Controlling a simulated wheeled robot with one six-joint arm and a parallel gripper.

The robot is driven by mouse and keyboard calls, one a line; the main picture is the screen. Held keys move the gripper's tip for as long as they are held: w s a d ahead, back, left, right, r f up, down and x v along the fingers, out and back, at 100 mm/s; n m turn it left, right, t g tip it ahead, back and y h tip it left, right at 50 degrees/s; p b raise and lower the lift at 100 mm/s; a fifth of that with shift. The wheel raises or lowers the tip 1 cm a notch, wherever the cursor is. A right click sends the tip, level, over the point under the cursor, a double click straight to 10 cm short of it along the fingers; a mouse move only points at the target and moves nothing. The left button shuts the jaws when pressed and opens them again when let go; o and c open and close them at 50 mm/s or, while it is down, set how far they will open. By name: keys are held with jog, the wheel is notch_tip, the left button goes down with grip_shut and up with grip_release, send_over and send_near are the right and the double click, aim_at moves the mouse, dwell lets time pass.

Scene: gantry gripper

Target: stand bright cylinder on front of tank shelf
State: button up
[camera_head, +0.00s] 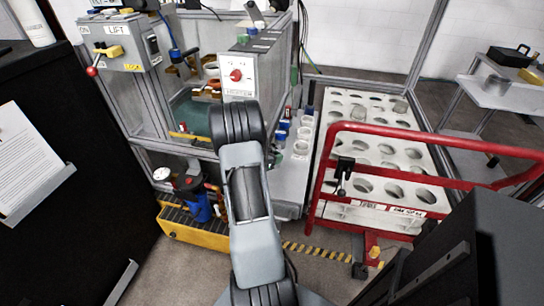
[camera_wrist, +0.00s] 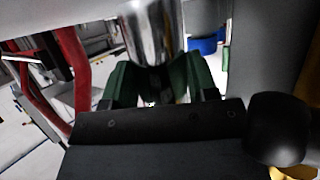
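The bright cylinder (camera_wrist: 150,30) is shiny metal and shows in the upper middle of the wrist view, its top cut off by the frame. My gripper (camera_wrist: 154,78) has green fingers, one on each side of the cylinder's lower end, seeming to touch it. In the head view my arm hides the gripper and the cylinder. The tank (camera_head: 192,112), with greenish content, stands in a metal frame left of my arm. A grey shelf (camera_head: 288,182) with white cups and blue items lies right of my arm; I cannot tell whether it is the tank shelf.
A red rail (camera_head: 430,138) crosses in front of a white rack with round holes (camera_head: 350,212) at right. A control box with a red knob (camera_head: 237,75) stands beyond my arm. A yellow crate (camera_head: 192,232) with a blue container (camera_head: 196,206) sits low at left.

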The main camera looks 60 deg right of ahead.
jog(key=o, duration=0.4)
jog(key=w+a+r+n+t+y+p, duration=0.1)
jog(key=w+a+r+n+t+y, duration=0.3)
jog(key=a, duration=0.7)
jog(key=w+a+r+n+t+y, duration=0.4)
jog(key=w+a, duration=0.3)
jog(key=a, duration=0.4)
jog(key=w+a+r+n+t+y+p, duration=0.15)
jog(key=w+a+r+n+t, duration=0.3)
jog(key=a, duration=0.65)
jog(key=s+a+r+n+g+y, duration=0.25)
jog(key=s+a+n+y, duration=0.2)
jog(key=a, duration=0.45)
jog(key=s+a+n+g, duration=0.1)
jog(key=s, duration=0.3)
jog(key=s+a+r+n+g, duration=0.1)
jog(key=s+g, duration=0.1)
jog(key=s, duration=0.1)
jog(key=s+a+n+g, duration=0.1)
jog(key=s, duration=0.3)
jog(key=shift+s+r+h, duration=0.25)
jog(key=shift+s+h, duration=0.05)
